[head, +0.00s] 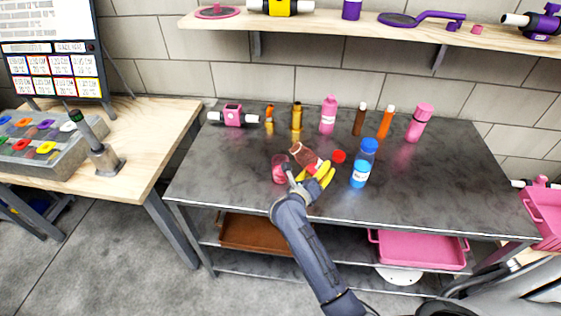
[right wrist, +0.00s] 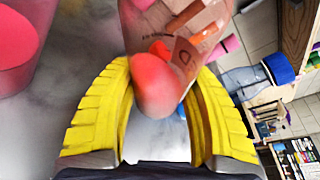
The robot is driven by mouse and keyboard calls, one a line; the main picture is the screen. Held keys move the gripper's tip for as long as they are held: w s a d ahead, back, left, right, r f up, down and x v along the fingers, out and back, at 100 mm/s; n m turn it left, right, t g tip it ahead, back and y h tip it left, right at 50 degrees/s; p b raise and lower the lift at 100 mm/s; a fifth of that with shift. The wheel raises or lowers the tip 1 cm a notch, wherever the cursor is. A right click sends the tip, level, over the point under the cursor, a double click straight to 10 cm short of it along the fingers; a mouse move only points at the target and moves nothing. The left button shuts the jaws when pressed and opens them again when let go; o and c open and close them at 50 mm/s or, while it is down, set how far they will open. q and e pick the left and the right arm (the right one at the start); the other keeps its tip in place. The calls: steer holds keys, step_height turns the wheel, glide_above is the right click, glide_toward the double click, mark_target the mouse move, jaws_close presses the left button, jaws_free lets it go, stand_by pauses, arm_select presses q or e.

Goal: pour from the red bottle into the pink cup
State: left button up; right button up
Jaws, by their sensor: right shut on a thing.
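The red bottle (head: 305,156) is clear with red contents. The pink cup (head: 279,170) stands upright on the grey table, just left of the bottle and gripper. It also shows at the left of the right wrist view (right wrist: 20,45). I cannot tell whether the bottle's mouth is over the cup. My left gripper is out of view.
A red cap-like piece (head: 339,157) lies right of the bottle. Several bottles, including a pink one (head: 328,115), line the table's back. The table's (head: 220,175) left front is clear.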

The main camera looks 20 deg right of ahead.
mark_target(311, 164)
steer(key=m, duration=0.1)
steer(key=m+y, duration=0.1)
steer(key=shift+w+a+r+m+y, duration=0.1)
steer(key=shift+w+a+m+y, duration=0.1)
steer(key=shift+a+m+y, duration=0.15)
steer(key=m, duration=0.1)
steer(key=a+m+y, duration=0.1)
steer(key=m+y, duration=0.1)
steer(key=shift+w+a+f, duration=0.2)
steer(key=shift+w+f, duration=0.1)
steer(key=shift+f, duration=0.05)
steer(key=shift+y, duration=0.25)
steer(key=shift+r, duration=2.45)
steer(key=shift+f, duration=2.5)
steer(key=shift+r+n, duration=0.1)
steer(key=shift+n, duration=0.15)
